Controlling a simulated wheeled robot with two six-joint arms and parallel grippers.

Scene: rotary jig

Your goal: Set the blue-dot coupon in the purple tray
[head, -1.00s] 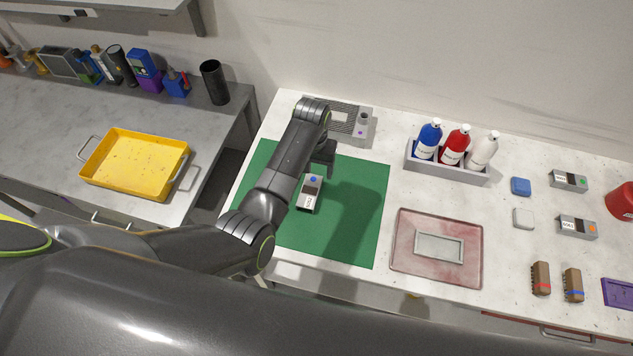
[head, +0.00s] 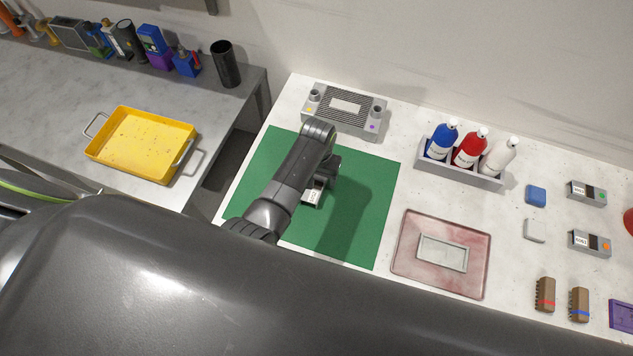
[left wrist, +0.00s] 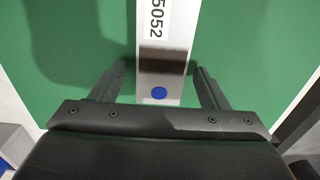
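The blue-dot coupon (left wrist: 181,30) is a pale grey block with a label reading 5052, a dark band and a blue dot. It lies on the green mat (head: 355,225). In the head view the coupon (head: 312,193) is mostly hidden by my left gripper (head: 328,180). In the left wrist view my left gripper (left wrist: 161,68) is open, with one finger on each side of the coupon's dotted end and a gap on both sides. A purple tray (head: 622,316) is cut off by the right edge of the head view. My right gripper is not in view.
A grey vented jig (head: 345,121) stands behind the mat. A bottle rack (head: 460,174), a reddish tray (head: 408,262) and two more grey coupons, one with a green dot (head: 587,193) and one with an orange dot (head: 590,243), are to the right. Two brown brushes (head: 545,294) lie near the purple tray.

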